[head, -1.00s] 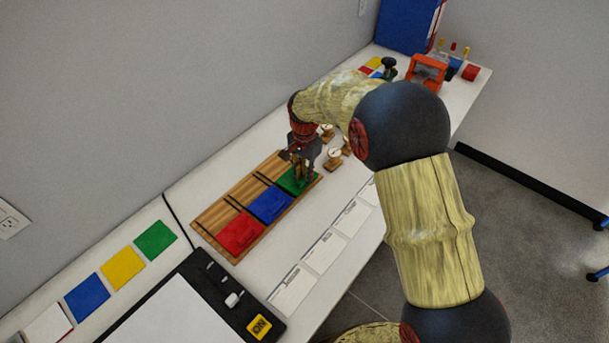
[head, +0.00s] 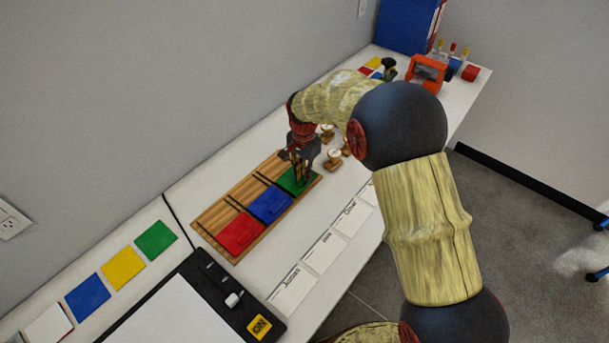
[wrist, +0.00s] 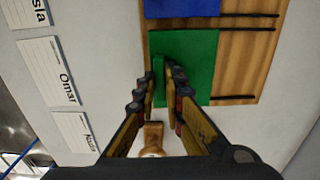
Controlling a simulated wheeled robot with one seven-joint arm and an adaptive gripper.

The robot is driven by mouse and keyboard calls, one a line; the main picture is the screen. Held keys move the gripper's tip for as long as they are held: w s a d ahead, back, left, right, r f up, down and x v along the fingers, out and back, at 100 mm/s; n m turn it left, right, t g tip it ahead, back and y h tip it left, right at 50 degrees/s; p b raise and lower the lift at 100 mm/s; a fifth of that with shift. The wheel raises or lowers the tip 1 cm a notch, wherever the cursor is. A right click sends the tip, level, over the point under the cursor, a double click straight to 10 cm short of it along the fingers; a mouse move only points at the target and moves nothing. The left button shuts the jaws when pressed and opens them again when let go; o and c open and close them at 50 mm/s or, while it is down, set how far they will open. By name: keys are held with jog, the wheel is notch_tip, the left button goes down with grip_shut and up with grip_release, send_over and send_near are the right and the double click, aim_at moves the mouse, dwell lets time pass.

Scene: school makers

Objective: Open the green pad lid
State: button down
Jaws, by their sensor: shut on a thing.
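The green pad lid (wrist: 200,58) lies flat at the far end of the wooden board, beside the blue pad lid (wrist: 182,6). The green lid also shows in the head view (head: 291,181), partly behind my gripper. My gripper (wrist: 160,78) is over the green lid's near edge, its fingers close together. The lid looks down on the board.
The wooden board (head: 208,218) also carries a red pad lid (head: 240,232). Small wooden stamps (head: 333,158) stand close to my gripper. Name cards (head: 323,252) lie along the front. An orange device (head: 427,72) stands at the far end.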

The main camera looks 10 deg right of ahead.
aim_at(287, 171)
jog(key=w+a+p, duration=0.3)
jog(key=w+a, duration=0.2)
jog(key=shift+w+a, duration=0.1)
jog(key=shift+w, duration=0.05)
jog(key=c, duration=2)
grip_release()
jog(key=shift+o, duration=0.6)
notch_tip(287, 171, up, 12)
jog(key=shift+n, duration=0.3)
